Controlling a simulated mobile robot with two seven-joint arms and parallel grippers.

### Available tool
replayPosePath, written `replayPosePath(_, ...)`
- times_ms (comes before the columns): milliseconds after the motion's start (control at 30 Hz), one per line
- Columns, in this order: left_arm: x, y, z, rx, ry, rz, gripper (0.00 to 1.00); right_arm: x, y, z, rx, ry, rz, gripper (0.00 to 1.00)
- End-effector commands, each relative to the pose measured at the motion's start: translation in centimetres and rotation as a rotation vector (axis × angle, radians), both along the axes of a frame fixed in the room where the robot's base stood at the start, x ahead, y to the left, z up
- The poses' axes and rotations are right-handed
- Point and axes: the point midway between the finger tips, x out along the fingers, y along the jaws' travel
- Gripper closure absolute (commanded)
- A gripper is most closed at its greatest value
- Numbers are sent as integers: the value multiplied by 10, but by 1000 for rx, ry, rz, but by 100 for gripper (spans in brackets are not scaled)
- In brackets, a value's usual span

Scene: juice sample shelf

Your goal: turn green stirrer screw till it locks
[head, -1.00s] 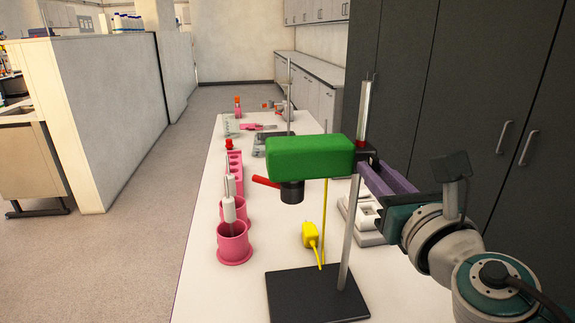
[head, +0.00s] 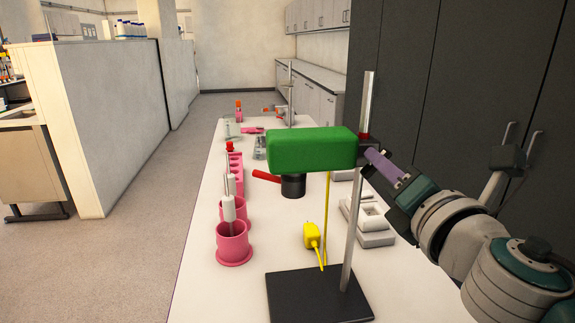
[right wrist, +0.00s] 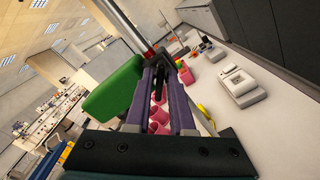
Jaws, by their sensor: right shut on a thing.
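The green stirrer (head: 312,148) is clamped to an upright metal rod (head: 354,215) on a black base plate (head: 318,297). A red lever (head: 266,177) and a black chuck (head: 293,185) are on its left end. The black clamp (head: 366,150) is at its right end, by the rod. My right gripper (head: 371,156) has its purple fingers at the clamp, shut on the screw, which the fingers mostly hide. In the right wrist view the fingers (right wrist: 160,62) reach to the clamp beside the green body (right wrist: 112,90). My left gripper is not in view.
Pink holders (head: 233,244) stand on the white table left of the stand. A yellow plug (head: 312,236) hangs by the rod. A white device (head: 370,222) sits to the right, under my right arm. Dark cabinets (head: 430,100) line the right side.

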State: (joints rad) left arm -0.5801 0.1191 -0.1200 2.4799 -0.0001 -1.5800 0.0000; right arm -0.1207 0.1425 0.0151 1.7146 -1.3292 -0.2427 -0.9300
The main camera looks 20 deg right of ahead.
Motion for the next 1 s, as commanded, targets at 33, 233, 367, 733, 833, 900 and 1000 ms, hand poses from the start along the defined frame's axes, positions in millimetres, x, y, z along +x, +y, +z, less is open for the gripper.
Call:
replayPosePath(33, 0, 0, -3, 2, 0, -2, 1, 0, 0, 0, 42, -14, 1, 100)
replayPosePath(233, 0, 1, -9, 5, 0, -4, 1, 0, -1, -1, 227, -58, 1, 100)
replayPosePath(367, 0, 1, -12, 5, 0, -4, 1, 0, -1, -1, 348, -87, 1, 100)
replayPosePath(733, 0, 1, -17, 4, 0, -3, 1, 0, -1, -1, 642, -159, 1, 100)
replayPosePath(833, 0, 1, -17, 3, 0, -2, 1, 0, -1, -1, 699, -172, 3, 100)
replayPosePath(900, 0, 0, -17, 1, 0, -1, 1, 0, -1, -1, 733, -181, 4, 100)
replayPosePath(1000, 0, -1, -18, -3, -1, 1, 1, 0, -1, -1, 770, -190, 3, 100)
